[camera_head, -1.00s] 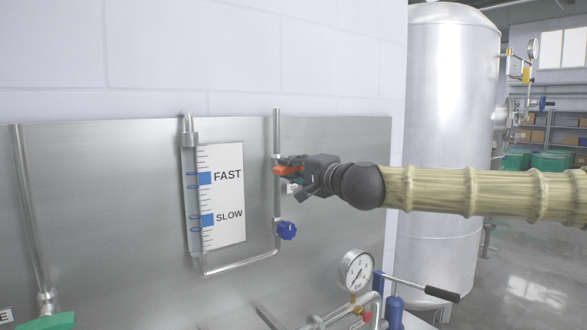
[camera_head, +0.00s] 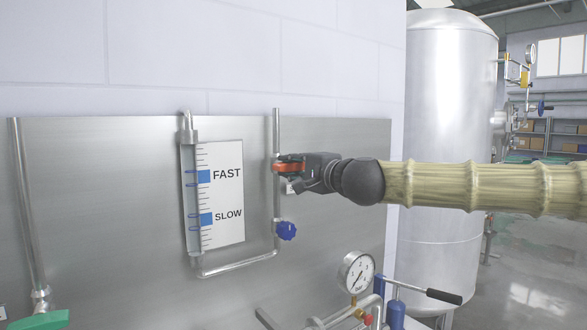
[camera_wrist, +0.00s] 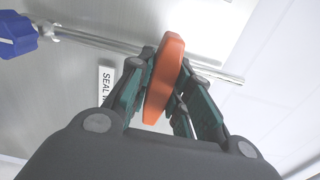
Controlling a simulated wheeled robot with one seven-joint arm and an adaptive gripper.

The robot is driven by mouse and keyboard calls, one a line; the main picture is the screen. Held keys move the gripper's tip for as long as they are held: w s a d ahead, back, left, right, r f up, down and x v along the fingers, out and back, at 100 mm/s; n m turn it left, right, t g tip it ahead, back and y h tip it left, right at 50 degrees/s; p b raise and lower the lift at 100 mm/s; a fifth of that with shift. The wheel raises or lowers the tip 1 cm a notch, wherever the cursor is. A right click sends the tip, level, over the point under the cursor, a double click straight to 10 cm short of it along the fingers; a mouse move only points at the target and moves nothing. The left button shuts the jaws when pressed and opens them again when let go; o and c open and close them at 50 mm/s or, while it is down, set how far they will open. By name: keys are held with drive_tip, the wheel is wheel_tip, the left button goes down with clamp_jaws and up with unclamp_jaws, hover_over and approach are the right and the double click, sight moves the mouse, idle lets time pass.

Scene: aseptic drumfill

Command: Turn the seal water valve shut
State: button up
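The seal water valve has an orange lever handle (camera_head: 290,168) on the thin vertical pipe right of the flow gauge. In the head view the handle lies about level, across the pipe. The wrist view shows the orange handle (camera_wrist: 164,78) up close, with a partly hidden label reading "SEAL W" (camera_wrist: 106,86) beside it. My gripper (camera_head: 298,168) reaches in from the right. In the wrist view my gripper's fingers (camera_wrist: 168,80) lie on both sides of the handle and appear closed on it. The valve body behind the handle is mostly hidden.
A blue knob (camera_head: 286,230) sits lower on the same pipe. The flow gauge (camera_head: 195,195) with FAST and SLOW marks is to the left. A pressure gauge (camera_head: 356,272) and a black-gripped lever (camera_head: 440,296) stand below my arm. A green handle (camera_head: 40,320) is at bottom left.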

drive_tip(key=shift+o, duration=1.2)
drive_tip(key=v, duration=1.2)
drive_tip(key=shift+w, duration=0.1)
